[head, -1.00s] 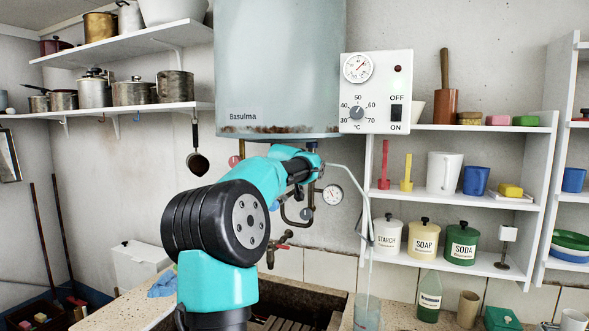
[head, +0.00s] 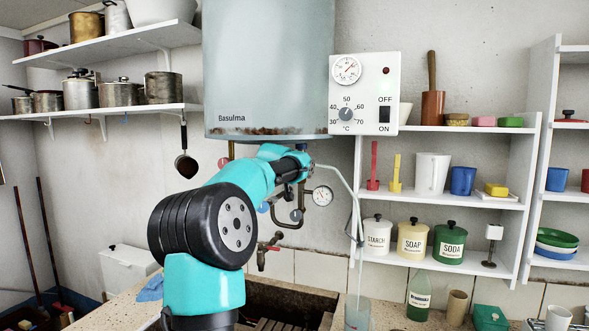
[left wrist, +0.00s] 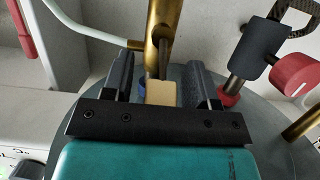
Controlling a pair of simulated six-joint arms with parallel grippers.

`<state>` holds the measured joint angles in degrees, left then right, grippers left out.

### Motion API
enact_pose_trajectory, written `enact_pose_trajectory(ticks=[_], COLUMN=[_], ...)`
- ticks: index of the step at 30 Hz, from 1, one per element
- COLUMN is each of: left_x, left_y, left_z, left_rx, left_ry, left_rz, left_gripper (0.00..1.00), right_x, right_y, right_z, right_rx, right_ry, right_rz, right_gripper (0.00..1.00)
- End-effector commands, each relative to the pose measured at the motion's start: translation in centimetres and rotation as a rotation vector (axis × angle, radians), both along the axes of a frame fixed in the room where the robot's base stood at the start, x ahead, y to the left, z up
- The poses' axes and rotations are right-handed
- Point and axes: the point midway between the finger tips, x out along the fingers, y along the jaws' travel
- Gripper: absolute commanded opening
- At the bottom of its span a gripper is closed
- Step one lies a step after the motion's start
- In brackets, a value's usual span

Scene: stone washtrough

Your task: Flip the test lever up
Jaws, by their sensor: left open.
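My left gripper (left wrist: 161,78) is open under the boiler, its two dark fingers apart. Between them, in the left wrist view, a small tan block (left wrist: 161,93) shows in front of a brass pipe (left wrist: 163,30), with a dark stem above it. I cannot tell for sure whether this is the test lever, nor whether a finger touches it. In the head view my left gripper (head: 302,160) reaches the pipework below the grey boiler (head: 268,70), and its tips and the lever are hidden or too small to make out. My right gripper is out of view.
A pressure gauge (head: 323,196) and pale hose (head: 345,180) are close right of my gripper. A red tap (head: 268,250) is below. A control panel (head: 363,93) hangs beside the boiler. In the left wrist view a red knob (left wrist: 296,75) is at the right.

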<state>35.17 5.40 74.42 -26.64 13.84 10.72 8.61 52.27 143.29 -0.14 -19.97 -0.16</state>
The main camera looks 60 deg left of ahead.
Motion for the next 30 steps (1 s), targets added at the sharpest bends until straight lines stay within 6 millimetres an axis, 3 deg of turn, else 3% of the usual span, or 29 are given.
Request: enact_pose_trajectory(ticks=[11, 30], left_x=[-1.0, -8.3], left_y=[-0.8, -6.7], left_z=[0.4, 3.0], left_rx=[0.0, 0.0], left_ry=[-0.001, -0.002], left_rz=[0.0, -0.001], left_gripper=[0.53, 0.53], right_x=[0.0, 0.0], right_y=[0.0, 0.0], right_z=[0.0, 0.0], right_rx=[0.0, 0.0], right_ry=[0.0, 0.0], right_rz=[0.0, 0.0], right_gripper=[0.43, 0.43])
